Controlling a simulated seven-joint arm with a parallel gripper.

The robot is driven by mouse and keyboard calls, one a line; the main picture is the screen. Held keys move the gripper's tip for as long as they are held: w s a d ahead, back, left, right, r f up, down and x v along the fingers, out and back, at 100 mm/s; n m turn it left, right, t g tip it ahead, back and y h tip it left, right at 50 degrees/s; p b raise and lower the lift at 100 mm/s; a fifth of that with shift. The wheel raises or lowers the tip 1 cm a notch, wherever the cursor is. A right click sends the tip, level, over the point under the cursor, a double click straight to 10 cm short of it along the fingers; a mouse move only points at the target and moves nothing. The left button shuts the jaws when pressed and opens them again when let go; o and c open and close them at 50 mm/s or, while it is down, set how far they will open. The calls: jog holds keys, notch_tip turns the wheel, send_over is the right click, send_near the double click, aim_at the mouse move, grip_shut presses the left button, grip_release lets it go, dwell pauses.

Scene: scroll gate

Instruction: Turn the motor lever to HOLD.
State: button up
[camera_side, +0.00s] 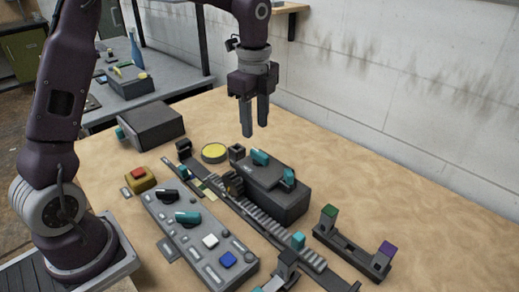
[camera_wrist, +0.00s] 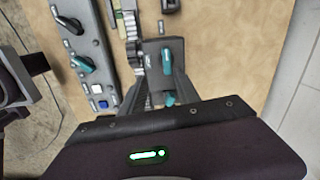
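A dark grey box (camera_side: 285,203) with a teal lever (camera_side: 260,157) on its top stands beside the toothed rack; a second teal knob (camera_side: 289,176) sits at its near end. I cannot read any labels, so whether this is the motor lever, or where HOLD is, I cannot tell. My gripper (camera_side: 254,131) hangs above the table near this box, fingers down, apart and empty. In the wrist view the teal lever (camera_wrist: 167,62) lies beyond and between the fingers, with the second knob (camera_wrist: 169,99) nearer; my gripper's body hides what is below.
A grey control panel (camera_side: 190,240) with a black knob, a teal knob and buttons lies left of the rack (camera_side: 260,222). A yellow disc (camera_side: 214,152), a red button box (camera_side: 140,180) and another dark box (camera_side: 152,125) stand farther back. A low bracket (camera_side: 350,248) lies at right.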

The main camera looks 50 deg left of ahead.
aim_at(259, 152)
jog(key=f, duration=0.1)
jog(key=w+f+m, duration=0.1)
jog(key=w, duration=0.1)
jog(key=shift+a+f, duration=0.25)
jog(key=shift+f, duration=0.15)
notch_tip(259, 152, down, 7)
jog(key=shift+r, duration=0.15)
grip_shut()
